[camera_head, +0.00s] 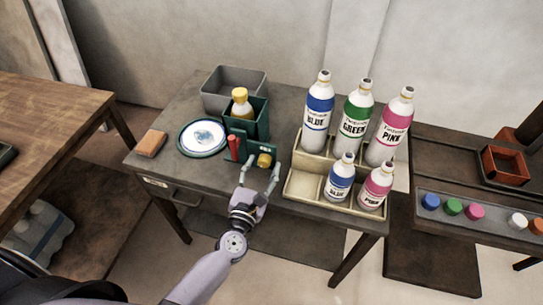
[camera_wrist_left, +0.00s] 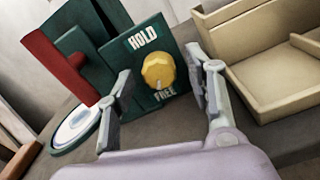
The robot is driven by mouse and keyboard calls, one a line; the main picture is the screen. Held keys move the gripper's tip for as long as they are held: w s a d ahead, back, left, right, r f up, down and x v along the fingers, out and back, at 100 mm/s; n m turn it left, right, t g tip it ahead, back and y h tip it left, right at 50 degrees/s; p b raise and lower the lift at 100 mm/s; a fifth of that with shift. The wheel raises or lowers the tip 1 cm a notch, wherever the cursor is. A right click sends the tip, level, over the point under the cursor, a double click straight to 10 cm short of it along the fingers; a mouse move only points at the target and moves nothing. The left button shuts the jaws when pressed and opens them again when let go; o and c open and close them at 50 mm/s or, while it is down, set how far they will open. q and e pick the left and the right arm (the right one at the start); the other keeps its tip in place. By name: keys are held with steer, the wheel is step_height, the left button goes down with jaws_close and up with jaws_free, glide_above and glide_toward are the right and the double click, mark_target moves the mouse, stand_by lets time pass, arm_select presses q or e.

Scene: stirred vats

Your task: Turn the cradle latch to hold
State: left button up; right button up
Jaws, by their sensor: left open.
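The cradle (camera_head: 262,118) is a green holder on the grey table with a yellow-capped bottle (camera_head: 241,104) standing in it. Its front panel (camera_wrist_left: 142,60) reads HOLD at the top and FREE at the bottom. The latch, a yellow knob (camera_wrist_left: 158,70), sits between these words; a pale mark shows on its lower side, toward FREE. It also shows in the head view (camera_head: 264,160). My left gripper (camera_head: 261,172) is open in front of the panel, its fingers on either side of the knob, with gaps visible in the wrist view. My right gripper is not in view.
A red bar (camera_head: 234,147) stands at the cradle's left, beside a round dish (camera_head: 203,137) and an orange block (camera_head: 151,143). A grey bin (camera_head: 233,80) is behind. A beige rack (camera_head: 304,184) with several labelled bottles stands close on the right.

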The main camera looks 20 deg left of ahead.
arm_select(q)
steer(key=shift+w, duration=0.15)
steer(key=shift+r, duration=0.1)
steer(key=shift+c, duration=0.4)
steer(key=c, duration=1.1)
